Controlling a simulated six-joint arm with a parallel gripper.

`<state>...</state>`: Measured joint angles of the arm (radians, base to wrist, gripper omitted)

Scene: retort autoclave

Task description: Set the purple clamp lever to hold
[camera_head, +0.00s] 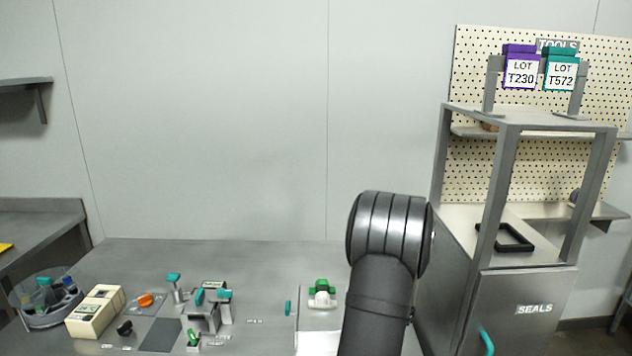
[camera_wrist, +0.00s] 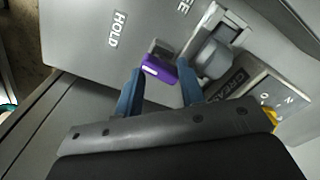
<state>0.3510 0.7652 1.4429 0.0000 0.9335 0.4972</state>
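The purple clamp lever (camera_wrist: 160,68) shows in the wrist view, on a grey panel (camera_wrist: 85,45) with a grey block just behind its purple end. The word HOLD (camera_wrist: 116,28) is on the panel to the upper left of the lever. A second label, cut off to the letters SE (camera_wrist: 184,6), is at the upper right. My gripper (camera_wrist: 161,75) has its two blue fingers apart, one on each side of the purple end. Whether either finger touches it is unclear. In the head view my arm hides the gripper, and the lever does not show.
In the wrist view a grey knob-like part (camera_wrist: 213,60) stands close to the right finger. A plate with a yellow part (camera_wrist: 269,115) is farther right. In the head view a metal frame (camera_head: 508,130) stands right of my arm, and a table (camera_head: 250,260) holds small fixtures on the left.

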